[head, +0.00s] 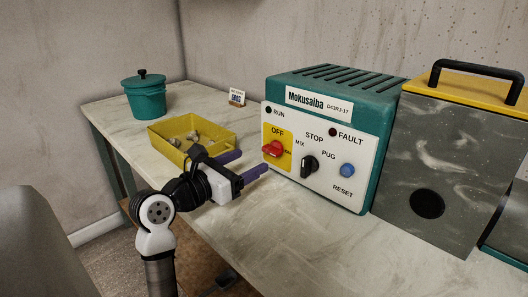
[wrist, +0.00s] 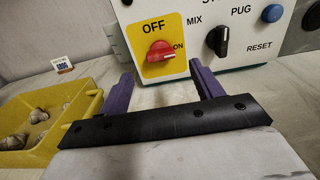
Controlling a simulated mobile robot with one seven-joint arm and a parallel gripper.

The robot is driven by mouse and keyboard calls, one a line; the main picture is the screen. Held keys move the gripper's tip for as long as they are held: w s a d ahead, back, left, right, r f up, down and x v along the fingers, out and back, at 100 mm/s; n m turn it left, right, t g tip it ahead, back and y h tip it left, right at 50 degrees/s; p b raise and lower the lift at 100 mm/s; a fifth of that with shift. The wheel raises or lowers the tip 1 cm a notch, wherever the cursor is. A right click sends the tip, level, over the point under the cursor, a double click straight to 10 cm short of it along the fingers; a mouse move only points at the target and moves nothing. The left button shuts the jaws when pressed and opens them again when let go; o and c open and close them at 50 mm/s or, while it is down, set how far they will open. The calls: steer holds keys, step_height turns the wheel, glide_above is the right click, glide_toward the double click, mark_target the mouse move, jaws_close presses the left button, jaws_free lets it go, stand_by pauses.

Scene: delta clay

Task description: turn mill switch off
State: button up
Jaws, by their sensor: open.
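A black selector knob (head: 308,166) and a blue reset button (head: 347,170) are right of the switch. A yellow tray (head: 165,156) with pale lumps lies left of my gripper. A teal lidded pot (head: 145,97) stands behind. A grey box with a yellow top (head: 440,160) stands right.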

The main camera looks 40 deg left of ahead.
mark_target(268, 151)
steer(key=w, duration=0.6)
steer(key=shift+w+d, duration=0.1)
steer(key=shift+d, duration=0.15)
steer(key=shift+c, duration=0.3)
steer(key=c, duration=0.9)
